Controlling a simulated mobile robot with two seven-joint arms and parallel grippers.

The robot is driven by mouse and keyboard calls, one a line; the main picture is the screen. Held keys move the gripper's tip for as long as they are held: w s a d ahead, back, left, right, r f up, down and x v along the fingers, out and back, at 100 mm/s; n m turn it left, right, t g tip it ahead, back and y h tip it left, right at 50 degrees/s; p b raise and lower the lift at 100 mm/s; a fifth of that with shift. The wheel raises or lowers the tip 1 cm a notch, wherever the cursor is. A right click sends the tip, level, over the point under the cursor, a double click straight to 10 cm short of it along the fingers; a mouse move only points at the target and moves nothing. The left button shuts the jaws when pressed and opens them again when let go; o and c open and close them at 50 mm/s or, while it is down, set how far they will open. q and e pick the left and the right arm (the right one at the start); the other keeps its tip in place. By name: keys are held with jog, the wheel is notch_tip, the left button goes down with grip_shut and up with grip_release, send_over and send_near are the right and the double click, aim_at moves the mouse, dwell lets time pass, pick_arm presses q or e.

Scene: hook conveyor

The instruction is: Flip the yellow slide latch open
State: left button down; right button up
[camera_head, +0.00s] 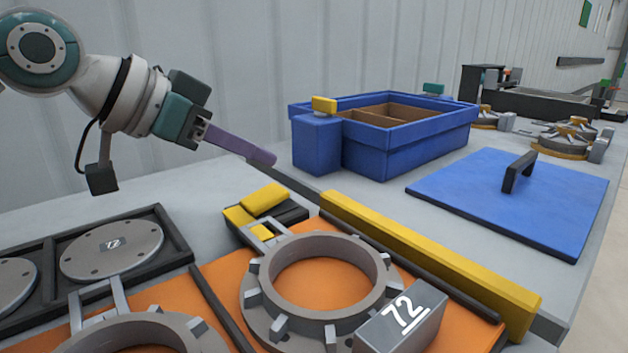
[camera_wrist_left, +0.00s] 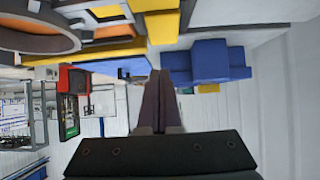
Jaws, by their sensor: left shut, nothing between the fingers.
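The yellow slide latch (camera_head: 262,203) sits on a small dark base behind the near grey ring fixture, at the middle of the head view. It has a raised slanted yellow block and a lower yellow part beside a metal loop. My left gripper (camera_head: 268,158) is shut and empty, its purple fingers slanting down to the right. Its tips are in the air above and beyond the latch, apart from it in the picture. In the left wrist view the shut fingers (camera_wrist_left: 158,95) point toward yellow parts (camera_wrist_left: 162,26); I cannot tell which is the latch. My right gripper is not in view.
A grey ring fixture (camera_head: 256,305) marked 72 stands on an orange plate. A long yellow bar (camera_head: 430,264) runs along its far side. A blue bin (camera_head: 405,150) with a yellow-topped block stands behind. A blue lid (camera_head: 550,205) lies at right.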

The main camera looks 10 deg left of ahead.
aim_at(279, 190)
pick_arm(q)
jog(key=shift+w+d+f, duration=0.1)
jog(key=shift+f, duration=0.85)
jog(key=shift+w+d+f, duration=0.1)
jog(key=shift+f, duration=0.85)
jog(key=shift+a, duration=0.1)
jog(key=shift+r, duration=0.1)
jog(key=shift+w+r+g+p, duration=0.15)
jog(key=shift+g+p, duration=0.15)
jog(key=shift+p, duration=0.5)
jog(key=shift+f+y+b, duration=0.3)
jog(key=shift+f, duration=0.2)
